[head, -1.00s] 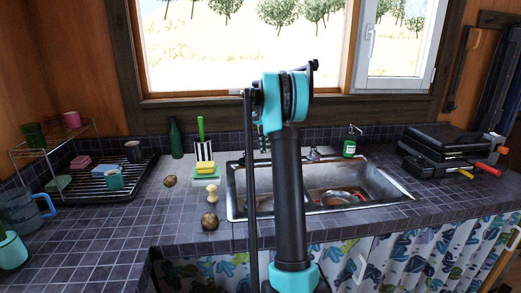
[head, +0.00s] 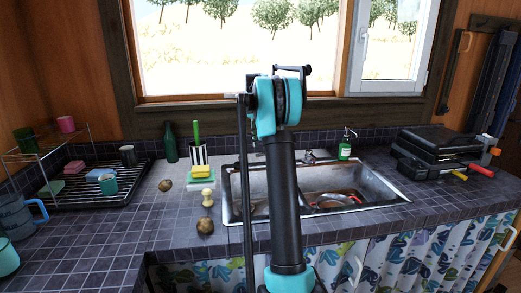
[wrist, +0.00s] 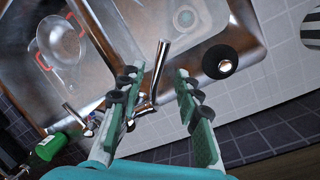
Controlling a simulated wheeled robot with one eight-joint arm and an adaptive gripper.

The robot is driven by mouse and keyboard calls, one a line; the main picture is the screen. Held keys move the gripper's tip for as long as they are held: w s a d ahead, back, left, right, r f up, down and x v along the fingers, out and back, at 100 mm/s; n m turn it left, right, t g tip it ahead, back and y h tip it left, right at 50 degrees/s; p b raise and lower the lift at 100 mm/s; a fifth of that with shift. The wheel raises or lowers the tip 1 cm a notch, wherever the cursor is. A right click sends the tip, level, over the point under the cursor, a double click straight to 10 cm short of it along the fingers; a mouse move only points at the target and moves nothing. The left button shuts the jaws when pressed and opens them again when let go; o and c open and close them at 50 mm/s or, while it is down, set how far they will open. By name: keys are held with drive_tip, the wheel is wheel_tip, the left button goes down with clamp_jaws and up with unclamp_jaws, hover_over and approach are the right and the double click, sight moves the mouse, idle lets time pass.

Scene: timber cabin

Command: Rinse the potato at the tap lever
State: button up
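A round brown potato (head: 205,227) sits on the counter left of the sink in the head view. A second brown, potato-like lump (head: 165,185) lies further back. My gripper (wrist: 155,80) is open in the wrist view, over the back edge of the sink. Nothing is held between its fingers. A chrome tap spout (wrist: 160,62) shows in the gap between the fingers. A small chrome fitting (wrist: 70,112) stands left of it, possibly the lever; I cannot tell. In the head view my arm hides the gripper and much of the tap.
The steel sink (head: 232,205) holds a pan (head: 335,200). A green soap bottle (head: 345,150) stands behind it. A mushroom-shaped brush (head: 207,198), sponge (head: 201,171) and striped holder (head: 198,154) stand left. A round black piece (wrist: 220,62) is beside the spout. Black cases (head: 435,150) are right.

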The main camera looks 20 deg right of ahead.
drive_tip(key=v, duration=0.7)
drive_tip(key=shift+r, duration=0.35)
